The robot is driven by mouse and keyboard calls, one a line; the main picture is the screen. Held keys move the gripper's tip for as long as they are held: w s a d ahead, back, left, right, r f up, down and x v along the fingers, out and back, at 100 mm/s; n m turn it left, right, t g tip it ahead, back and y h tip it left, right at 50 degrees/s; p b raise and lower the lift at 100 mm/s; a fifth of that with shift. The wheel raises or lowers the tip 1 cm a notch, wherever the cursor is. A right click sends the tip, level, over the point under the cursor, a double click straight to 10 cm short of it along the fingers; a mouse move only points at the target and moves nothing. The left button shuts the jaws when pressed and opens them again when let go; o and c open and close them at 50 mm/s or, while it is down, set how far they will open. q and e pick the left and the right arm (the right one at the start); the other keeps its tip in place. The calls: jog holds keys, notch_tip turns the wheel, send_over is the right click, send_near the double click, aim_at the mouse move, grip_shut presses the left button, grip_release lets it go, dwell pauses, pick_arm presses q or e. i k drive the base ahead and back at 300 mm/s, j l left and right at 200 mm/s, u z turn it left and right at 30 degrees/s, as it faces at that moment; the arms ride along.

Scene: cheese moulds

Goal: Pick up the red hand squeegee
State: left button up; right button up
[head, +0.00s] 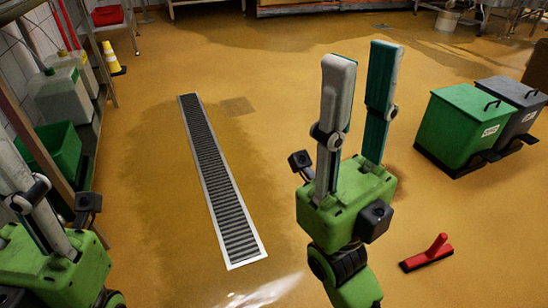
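The red hand squeegee (436,246) lies on the yellow-brown floor at the lower right, with a dark strip along its front edge. Its short red handle points up and back. My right gripper (362,66) is raised in the middle of the view, left of the squeegee and apart from it. Its two fingers point up with a clear gap and nothing between them. My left gripper (30,205) is at the lower left, partly cut off by the frame edge. One finger shows best, and I cannot tell its opening. Nothing hides the squeegee.
A long floor drain (218,180) runs left of my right gripper. A green bin (450,130) and a grey bin (515,102) stand at the right. A shelf with white canisters (62,97) and a green crate (62,150) lines the left wall. Floor around the squeegee is clear.

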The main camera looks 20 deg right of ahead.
aim_at(437, 251)
jog(key=z, duration=1.95)
jog(key=i+l+z, duration=0.1)
jog(key=i, duration=0.55)
jog(key=i+l+z, duration=0.1)
jog(key=i+l, duration=0.15)
jog(key=i, duration=0.45)
